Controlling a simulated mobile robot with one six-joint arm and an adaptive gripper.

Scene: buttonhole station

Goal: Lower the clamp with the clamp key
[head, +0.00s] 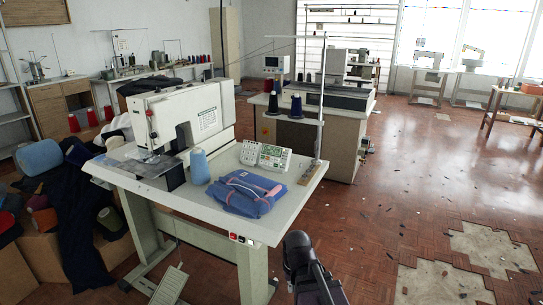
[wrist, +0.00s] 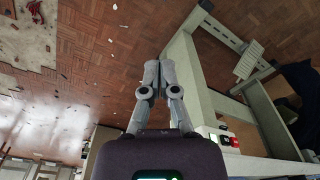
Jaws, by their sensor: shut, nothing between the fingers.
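The white buttonhole machine (head: 185,118) stands on a pale table (head: 130,178) in the head view. Its clamp area (head: 152,152) is at the left, under the machine head, and too small to make out whether the clamp is up or down. A control panel with keys (head: 265,156) lies on the table right of the blue thread cone; I cannot tell which key is the clamp key. My gripper (wrist: 157,72) is shut and empty in the wrist view, pointing at the floor beside the table. In the head view my arm (head: 303,262) shows off the table's front right corner.
A red and white switch box (head: 241,239) sits under the front edge. A pedal (head: 167,285) stands below. The floor to the right is open, with scattered scraps.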

